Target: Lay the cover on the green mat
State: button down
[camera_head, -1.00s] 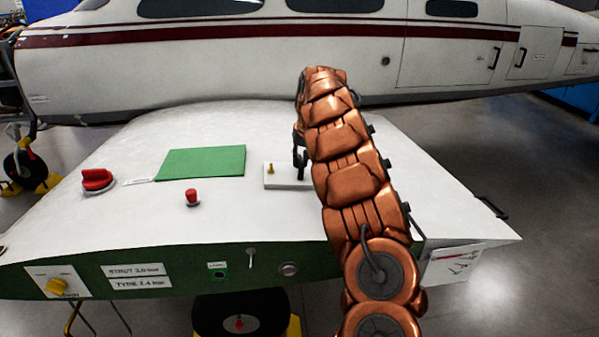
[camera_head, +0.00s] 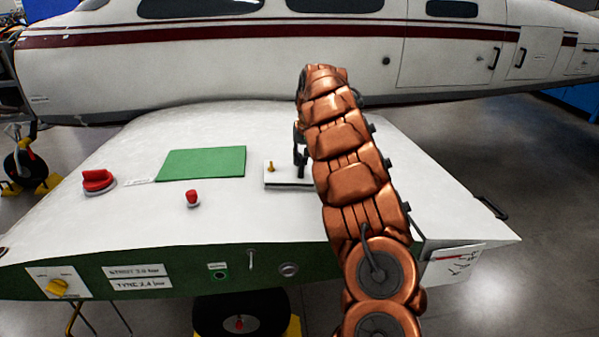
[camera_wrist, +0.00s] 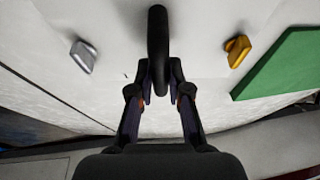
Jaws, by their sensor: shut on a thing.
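The cover (camera_head: 282,175) is a pale flat plate with a dark upright handle, on the white wing-like top to the right of the green mat (camera_head: 203,163). A dark gap or shadow shows under its front edge, so it seems slightly raised. A brass latch (camera_head: 270,167) stands on its left part. My gripper (camera_wrist: 160,88) is shut on the black handle (camera_wrist: 158,45) in the wrist view; that view also shows the brass latch (camera_wrist: 237,50) and a silver latch (camera_wrist: 83,55). My arm hides the cover's right part. The mat is bare.
A small white label (camera_head: 139,181) lies beside the mat. The aircraft fuselage (camera_head: 250,65) runs behind the top.

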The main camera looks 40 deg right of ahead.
jog(key=shift+r, duration=0.25)
jog(key=shift+d+r+p, duration=0.15)
jog(key=shift+r+p, duration=0.35)
jog(key=shift+r, duration=0.35)
